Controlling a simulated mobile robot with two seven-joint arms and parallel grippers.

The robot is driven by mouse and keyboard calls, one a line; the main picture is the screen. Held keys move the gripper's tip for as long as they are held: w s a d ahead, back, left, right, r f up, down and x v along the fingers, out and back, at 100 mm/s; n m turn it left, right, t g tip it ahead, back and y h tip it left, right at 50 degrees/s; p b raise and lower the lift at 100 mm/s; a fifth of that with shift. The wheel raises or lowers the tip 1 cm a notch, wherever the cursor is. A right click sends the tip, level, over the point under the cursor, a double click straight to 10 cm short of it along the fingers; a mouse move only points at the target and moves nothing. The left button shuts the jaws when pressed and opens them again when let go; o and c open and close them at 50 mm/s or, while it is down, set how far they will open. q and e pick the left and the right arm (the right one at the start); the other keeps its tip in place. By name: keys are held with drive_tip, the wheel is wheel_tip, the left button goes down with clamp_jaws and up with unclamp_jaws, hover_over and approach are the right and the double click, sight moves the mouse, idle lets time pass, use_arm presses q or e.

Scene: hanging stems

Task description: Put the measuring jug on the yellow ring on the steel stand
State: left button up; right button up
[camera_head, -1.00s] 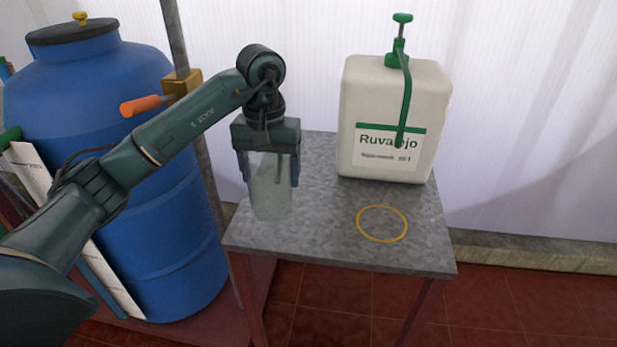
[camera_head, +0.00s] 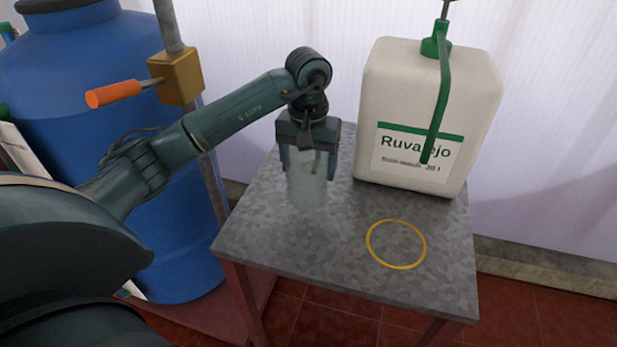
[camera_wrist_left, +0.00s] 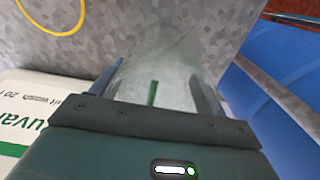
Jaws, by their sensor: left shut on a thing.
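The measuring jug (camera_head: 308,190) is clear, with a green mark on its side. It is upright at the left part of the steel stand (camera_head: 290,245); I cannot tell whether its base touches the top. My left gripper (camera_head: 308,165) points down and is shut on the jug, a finger on each side. The jug also shows between the fingers in the left wrist view (camera_wrist_left: 160,75). The yellow ring (camera_head: 396,244) lies bare on the stand top, to the right of the jug and nearer the front edge. My right gripper is not in view.
A large white canister (camera_head: 425,120) with a green pump stands at the back right of the stand, behind the ring. A blue barrel (camera_head: 90,75), a metal post and an orange-handled valve (camera_head: 112,94) are at the left. The stand top between jug and ring is clear.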

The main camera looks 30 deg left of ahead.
use_arm(q)
drive_tip(key=shift+f, duration=1.9)
drive_tip(key=shift+f, duration=0.2)
drive_tip(key=o, duration=1)
